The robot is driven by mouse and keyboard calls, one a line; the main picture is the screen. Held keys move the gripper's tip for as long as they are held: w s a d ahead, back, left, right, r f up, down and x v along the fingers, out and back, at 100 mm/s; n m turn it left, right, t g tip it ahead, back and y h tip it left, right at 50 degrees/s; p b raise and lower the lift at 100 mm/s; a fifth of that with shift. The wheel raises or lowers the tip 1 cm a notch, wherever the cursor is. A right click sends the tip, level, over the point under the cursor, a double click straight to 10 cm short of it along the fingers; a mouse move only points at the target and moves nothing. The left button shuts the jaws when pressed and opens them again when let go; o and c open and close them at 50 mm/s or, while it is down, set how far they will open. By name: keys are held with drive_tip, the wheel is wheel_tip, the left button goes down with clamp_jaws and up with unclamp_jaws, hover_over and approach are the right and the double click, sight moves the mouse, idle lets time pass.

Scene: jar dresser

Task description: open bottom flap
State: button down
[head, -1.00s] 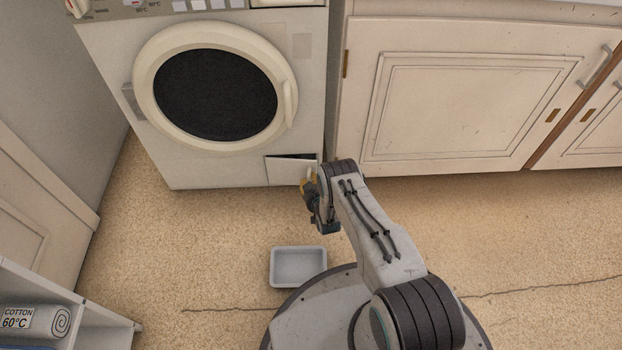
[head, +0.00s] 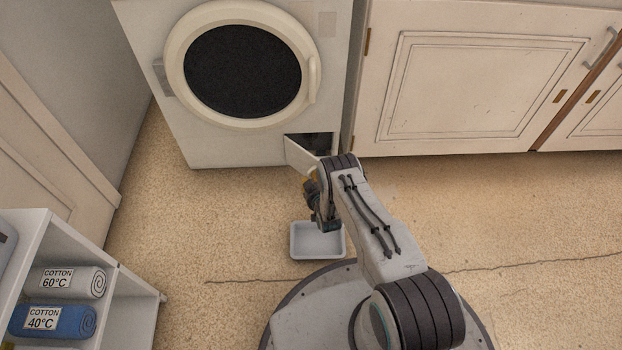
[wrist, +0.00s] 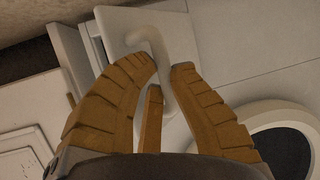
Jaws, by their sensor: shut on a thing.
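The bottom flap (head: 302,154) is a small white panel low on the right of the washing machine (head: 240,145). It stands part open, swung out from its left side, with a dark opening (head: 322,144) behind it. In the wrist view, the flap (wrist: 120,20) carries a pale curved handle (wrist: 158,52). My gripper (wrist: 168,78) has orange-brown fingers on either side of this handle and is shut on it. In the head view, my gripper (head: 311,184) is largely hidden by my arm.
A grey tray (head: 318,254) lies on the floor below the flap, close to my base. White cupboards (head: 470,100) stand at the right. A shelf with rolled towels (head: 70,282) is at the lower left. Floor is clear left of the tray.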

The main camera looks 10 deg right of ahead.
drive_tip(key=shift+w+a+r, duration=0.15)
drive_tip(key=shift+w+r, duration=0.2)
drive_tip(key=shift+r, duration=0.1)
drive_tip(key=c, duration=1.1)
unclamp_jaws()
drive_tip(key=shift+s, duration=0.15)
drive_tip(key=shift+s+f+v, duration=0.1)
drive_tip(key=shift+f+v, duration=0.15)
drive_tip(key=shift+v, duration=1.05)
drive_tip(key=shift+s+f+v, duration=0.1)
drive_tip(key=shift+f+v, duration=0.15)
drive_tip(key=shift+v, duration=1)
drive_tip(key=shift+s+f+v, duration=0.1)
drive_tip(key=shift+f+v, duration=0.15)
drive_tip(key=shift+v, duration=1.05)
drive_tip(key=shift+o, duration=0.2)
